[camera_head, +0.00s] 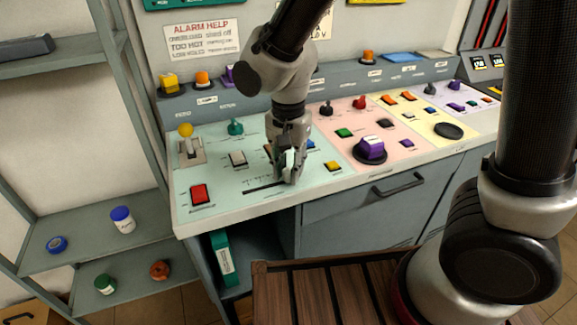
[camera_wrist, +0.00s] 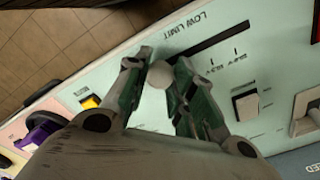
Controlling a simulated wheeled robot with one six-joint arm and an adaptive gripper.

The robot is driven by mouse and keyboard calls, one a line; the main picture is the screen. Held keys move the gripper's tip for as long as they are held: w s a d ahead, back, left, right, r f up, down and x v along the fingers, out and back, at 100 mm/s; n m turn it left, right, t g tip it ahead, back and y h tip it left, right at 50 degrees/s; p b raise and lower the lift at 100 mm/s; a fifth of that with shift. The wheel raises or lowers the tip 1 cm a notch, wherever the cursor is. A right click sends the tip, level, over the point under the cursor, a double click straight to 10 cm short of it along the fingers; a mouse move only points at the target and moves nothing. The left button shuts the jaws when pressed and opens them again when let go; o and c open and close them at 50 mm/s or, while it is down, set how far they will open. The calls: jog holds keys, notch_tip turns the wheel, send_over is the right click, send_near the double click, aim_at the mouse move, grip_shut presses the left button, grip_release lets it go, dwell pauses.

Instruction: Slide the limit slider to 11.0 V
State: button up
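The limit slider is a dark slot (camera_head: 262,188) in the pale green panel, with small scale marks beside it. In the wrist view the slot (camera_wrist: 215,42) runs up and right from a pale round knob (camera_wrist: 159,74), beside the printed words LOW LIMIT. The knob is at the slot's lower-left end there, which is the right end in the head view. My gripper (camera_head: 288,180) points down at that end. In the wrist view its fingers (camera_wrist: 163,62) stand on both sides of the knob and appear closed on it. The scale figures are too small to read.
A red button (camera_head: 199,194), a pale rocker switch (camera_head: 238,159), a yellow button (camera_head: 333,166) and a lever with a yellow ball (camera_head: 186,131) surround the slider. A purple knob (camera_head: 370,149) is on the pink panel to the right.

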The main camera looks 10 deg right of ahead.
aim_at(276, 184)
grip_shut()
jog(key=shift+s+a, duration=0.2)
jog(key=shift+a, duration=0.55)
jog(key=shift+s+a, duration=0.2)
jog(key=shift+a, duration=0.55)
jog(key=o, duration=0.7)
grip_release()
notch_tip(276, 184, up, 12)
